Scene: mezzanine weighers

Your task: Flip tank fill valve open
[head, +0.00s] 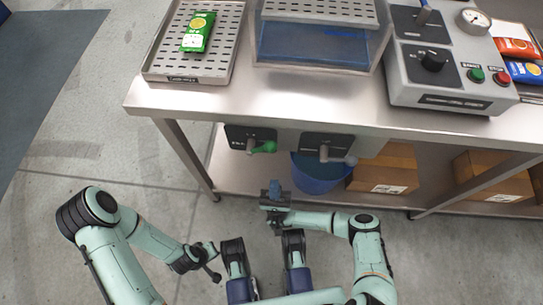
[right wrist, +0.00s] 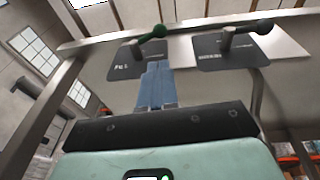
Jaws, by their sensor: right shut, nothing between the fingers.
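Two valves are mounted on black plates under the front of the steel table. The left valve (head: 262,147) has a green lever pointing right; it also shows in the right wrist view (right wrist: 152,34). The right valve (head: 340,157) has a grey lever in the head view, also pointing right; in the right wrist view (right wrist: 262,27) it looks dark green. The plate lettering is too small to read surely. My right gripper (head: 273,190) is shut and empty, below and in front of the valves, its blue fingers (right wrist: 156,86) pointing up toward the left plate. My left gripper (head: 212,264) is low, its jaws unclear.
A blue bucket (head: 318,175) and cardboard boxes (head: 385,170) stand on the lower shelf. The table (head: 290,112) overhangs the valves. On it are a perforated tray (head: 160,62) with a green packet (head: 198,32), a blue tank (head: 310,48) and a grey control box (head: 450,95).

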